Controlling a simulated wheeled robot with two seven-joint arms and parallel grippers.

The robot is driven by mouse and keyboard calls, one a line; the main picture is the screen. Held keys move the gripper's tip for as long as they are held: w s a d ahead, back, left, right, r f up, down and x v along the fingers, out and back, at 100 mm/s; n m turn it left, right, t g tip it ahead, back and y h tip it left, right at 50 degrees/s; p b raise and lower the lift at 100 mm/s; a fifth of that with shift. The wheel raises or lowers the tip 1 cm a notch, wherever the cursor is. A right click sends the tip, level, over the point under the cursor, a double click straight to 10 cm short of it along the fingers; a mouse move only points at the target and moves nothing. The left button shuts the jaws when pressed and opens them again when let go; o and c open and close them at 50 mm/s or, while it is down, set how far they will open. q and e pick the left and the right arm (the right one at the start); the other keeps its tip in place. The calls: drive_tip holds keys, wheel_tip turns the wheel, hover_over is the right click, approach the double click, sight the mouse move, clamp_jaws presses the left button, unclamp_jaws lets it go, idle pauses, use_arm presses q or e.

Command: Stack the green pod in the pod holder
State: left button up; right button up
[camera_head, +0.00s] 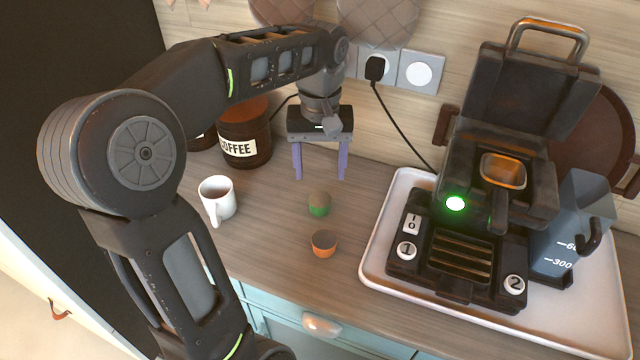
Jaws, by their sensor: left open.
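The green pod (319,207) stands on the wooden counter, with a brownish top and a green lower side. My left gripper (320,177) is above and behind it in the picture, pointing down. Its two purple fingers are spread with nothing between them. An orange pod (324,243) with a brown top stands apart, in front of the green pod. The dark coffee machine (463,240) at the right has its lid raised. An orange-rimmed recess (502,171) in it may be the pod holder; I cannot tell for sure. My right gripper is not in view.
A white mug (217,197) stands left of the pods. A coffee jar (245,145) is behind it. The machine and a blue-grey measuring jug (570,235) stand on a white tray (379,256). A black cord (402,135) hangs from the wall socket. Counter around the pods is clear.

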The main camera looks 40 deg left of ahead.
use_arm(q)
wheel_tip(320, 180, up, 3)
drive_tip(key=shift+f, duration=0.15)
idle(0.5)
drive_tip(key=shift+o, duration=0.6)
drive_tip(key=shift+d, duration=0.1)
drive_tip(key=f+n+y, duration=0.1)
drive_tip(key=n, duration=0.1)
drive_tip(key=d+f+n+y+p, duration=0.1)
drive_tip(key=n, duration=0.1)
drive_tip(key=d+f+n+y, duration=0.1)
drive_tip(key=n, duration=0.1)
drive_tip(key=shift+s+d+f+n+t, duration=0.15)
drive_tip(key=shift+s+f+n+t, duration=0.15)
drive_tip(key=shift+n+t, duration=0.1)
